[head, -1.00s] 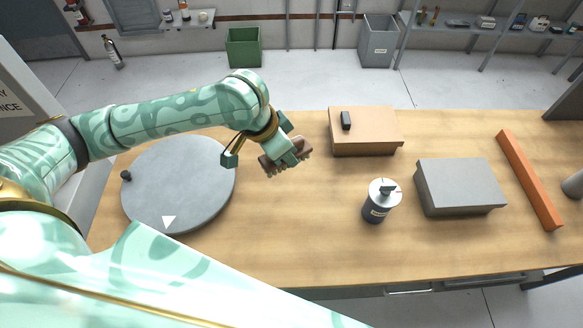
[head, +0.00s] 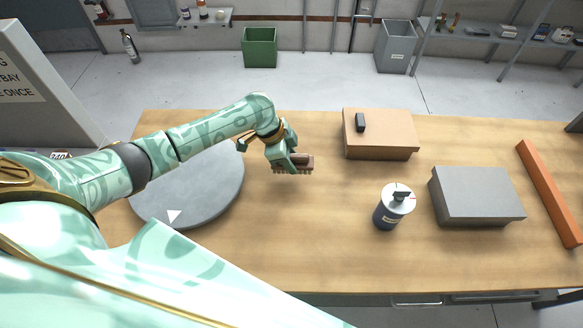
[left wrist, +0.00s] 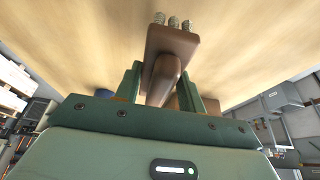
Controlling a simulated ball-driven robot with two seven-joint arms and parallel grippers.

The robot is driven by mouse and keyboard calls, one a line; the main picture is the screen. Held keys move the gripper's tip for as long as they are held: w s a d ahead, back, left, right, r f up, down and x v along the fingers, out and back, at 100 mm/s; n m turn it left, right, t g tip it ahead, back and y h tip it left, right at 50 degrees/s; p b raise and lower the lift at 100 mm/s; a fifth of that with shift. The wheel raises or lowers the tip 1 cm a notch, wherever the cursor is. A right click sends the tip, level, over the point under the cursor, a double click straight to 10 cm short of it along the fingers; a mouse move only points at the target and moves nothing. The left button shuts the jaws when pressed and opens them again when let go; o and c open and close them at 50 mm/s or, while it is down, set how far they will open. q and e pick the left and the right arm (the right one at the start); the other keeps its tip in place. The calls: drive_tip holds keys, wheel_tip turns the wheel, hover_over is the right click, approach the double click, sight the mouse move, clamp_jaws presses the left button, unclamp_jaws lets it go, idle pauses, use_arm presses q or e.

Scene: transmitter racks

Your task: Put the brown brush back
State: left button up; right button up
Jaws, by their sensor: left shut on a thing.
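The brown brush (head: 304,161) has a wooden back and bristles that point down toward the table. My left gripper (head: 289,164) is shut on it, over the table between the grey round plate and the cardboard-coloured box. In the left wrist view the brush (left wrist: 172,42) sits between the two green fingers (left wrist: 166,85), with its handle gripped and some bristle tufts showing at the far end. I cannot tell whether the bristles touch the wood. My right gripper is not in view.
On the wooden table (head: 300,255) stand a grey round plate (head: 205,190), a tan box (head: 382,140) with a small black object (head: 360,122), a dark canister (head: 390,212), a grey box (head: 478,198) and an orange bar (head: 548,192). The front middle is clear.

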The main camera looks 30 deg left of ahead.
use_arm(q)
drive_tip(key=shift+w+a+f, duration=0.2)
drive_tip(key=shift+w+f, duration=0.25)
drive_tip(key=shift+f, duration=0.1)
drive_tip(key=shift+w+a+f+b, duration=0.1)
drive_tip(key=shift+f+b, duration=0.7)
drive_tip(key=shift+f, duration=0.8)
drive_tip(key=shift+f, duration=0.15)
drive_tip(key=o, duration=0.9)
drive_tip(key=shift+o, duration=0.2)
drive_tip(key=p+v, duration=0.4)
drive_tip(key=v, duration=0.8)
drive_tip(key=shift+r, duration=0.25)
